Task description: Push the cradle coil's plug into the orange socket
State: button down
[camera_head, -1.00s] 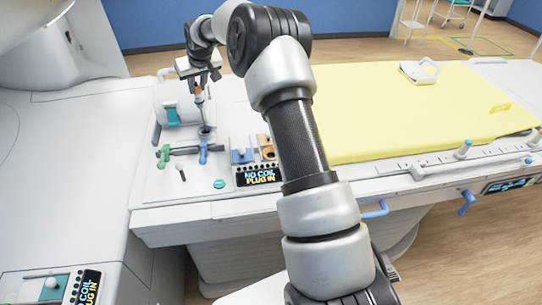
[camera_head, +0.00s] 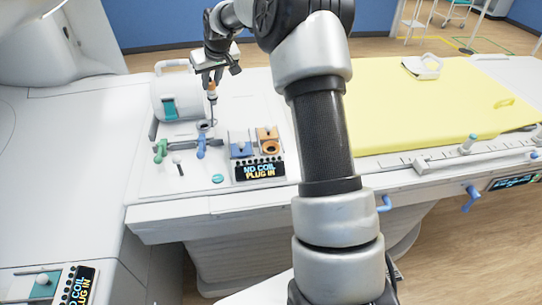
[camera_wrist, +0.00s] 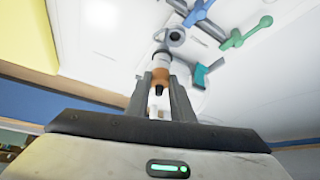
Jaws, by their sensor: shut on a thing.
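My gripper (camera_head: 211,79) is shut on the orange-banded plug (camera_head: 212,88) over the left part of the table end. The plug points down, with a thin dark length below it reaching near a grey ring (camera_head: 207,125); I cannot tell whether they touch. In the wrist view my gripper (camera_wrist: 160,92) has its fingers on both sides of the plug's orange band (camera_wrist: 160,75). The orange socket (camera_head: 268,146) is in a block to the right of the plug and nearer the camera, apart from it. The white cradle coil (camera_head: 172,96) with a teal patch stands left of the plug.
A blue block (camera_head: 240,150) sits left of the orange socket. A display (camera_head: 259,171) below reads "NO COIL PLUG IN". Blue (camera_head: 201,147) and green (camera_head: 160,150) levers stand near the ring. A yellow mat (camera_head: 400,110) covers the table on the right.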

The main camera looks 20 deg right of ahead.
jog(key=s+d+b, duration=0.5)
jog(key=s+d, duration=0.8)
jog(key=s, duration=0.3)
jog(key=shift+s+d+b, duration=0.25)
jog(key=shift+s+b, duration=0.1)
jog(key=shift+b, duration=0.05)
dwell(0.3)
notch_tip(320, 180, down, 10)
jog(key=b, duration=0.8)
jog(key=shift+f+b, duration=1.45)
jog(key=shift+f, duration=0.25)
dwell(0.5)
jog(key=c, duration=1.5)
grip_release()
jog(key=shift+o, duration=0.2)
jog(key=shift+r, duration=0.15)
